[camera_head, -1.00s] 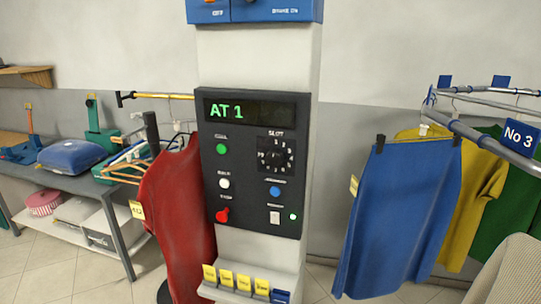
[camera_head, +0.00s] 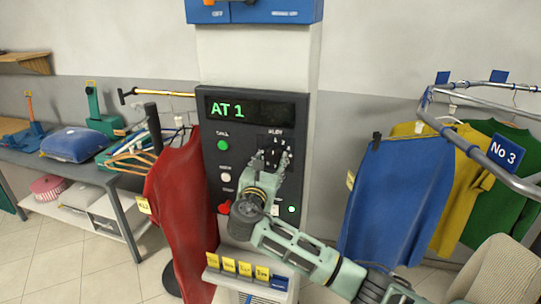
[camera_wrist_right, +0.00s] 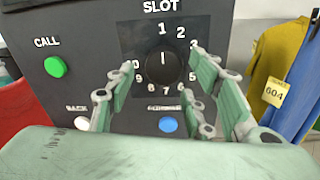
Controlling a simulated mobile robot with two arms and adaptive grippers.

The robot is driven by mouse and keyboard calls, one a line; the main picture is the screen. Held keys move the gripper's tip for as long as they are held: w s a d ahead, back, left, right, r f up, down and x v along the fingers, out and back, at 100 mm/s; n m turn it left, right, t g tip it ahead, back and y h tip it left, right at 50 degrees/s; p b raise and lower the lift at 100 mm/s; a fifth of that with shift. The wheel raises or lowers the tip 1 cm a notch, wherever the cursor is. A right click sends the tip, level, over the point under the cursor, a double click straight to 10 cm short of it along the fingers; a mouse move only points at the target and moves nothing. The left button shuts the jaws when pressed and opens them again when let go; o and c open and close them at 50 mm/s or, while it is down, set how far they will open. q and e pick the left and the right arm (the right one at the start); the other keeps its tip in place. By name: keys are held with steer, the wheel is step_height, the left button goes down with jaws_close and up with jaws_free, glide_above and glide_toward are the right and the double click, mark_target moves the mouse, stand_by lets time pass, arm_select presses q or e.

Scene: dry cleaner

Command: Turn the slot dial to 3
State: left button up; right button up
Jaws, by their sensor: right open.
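The slot dial (camera_wrist_right: 163,60) is a round black knob with a white pointer line on a dark panel (camera_wrist_right: 85,25), ringed by white numbers. In the right wrist view its line points up, towards the 1. My right gripper (camera_wrist_right: 160,85) is open, with its fingers on either side of the dial; I cannot tell whether they touch it. In the head view my right gripper (camera_head: 274,160) covers most of the dial. The display (camera_head: 250,110) reads "AT 1" in green. My left gripper is not in view.
A green CALL button (camera_wrist_right: 56,67), a white button (camera_wrist_right: 83,123) and a blue button (camera_wrist_right: 168,124) sit around the dial. A red garment (camera_head: 178,210) hangs left of the panel. A blue garment (camera_head: 395,205) hangs at the right. Yellow tags (camera_head: 228,265) stand below.

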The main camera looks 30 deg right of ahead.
mark_target(274, 156)
steer(key=shift+x, duration=1.25)
steer(key=shift+s, duration=0.1)
steer(key=c, duration=1)
